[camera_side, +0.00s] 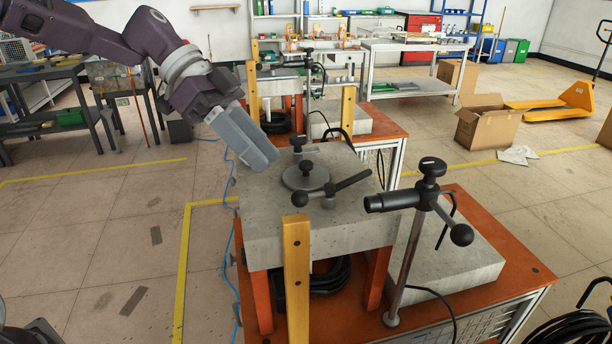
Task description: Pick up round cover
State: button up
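The round cover (293,178) is a flat grey disc with a black knob on top. It lies on the grey stone-like block of the heater (262,209), near the middle of its top. My gripper (262,158) is tilted down to the right, just left of the cover and apart from its knob. No object shows in it. The angle does not show whether its fingers are apart. A dark bar with ball ends (345,187) is beside the cover's right front edge.
A metal post (408,262) with a black clamp head (431,168) stands right of the block. Wooden uprights (297,268) rise at the block's front and back. A similar station stands behind.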

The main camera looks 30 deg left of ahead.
aim_at(305, 162)
jog(key=w+a+r+m+t+h, duration=0.2)
jog(key=w+a+h, duration=0.2)
jog(key=w, duration=0.4)
jog(key=f, duration=0.5)
jog(key=shift+d+f, duration=0.2)
jog(key=shift+d, duration=0.1)
jog(key=x, duration=0.7)
jog(key=shift+s+f, duration=0.1)
jog(key=shift+s, duration=0.15)
grip_shut()
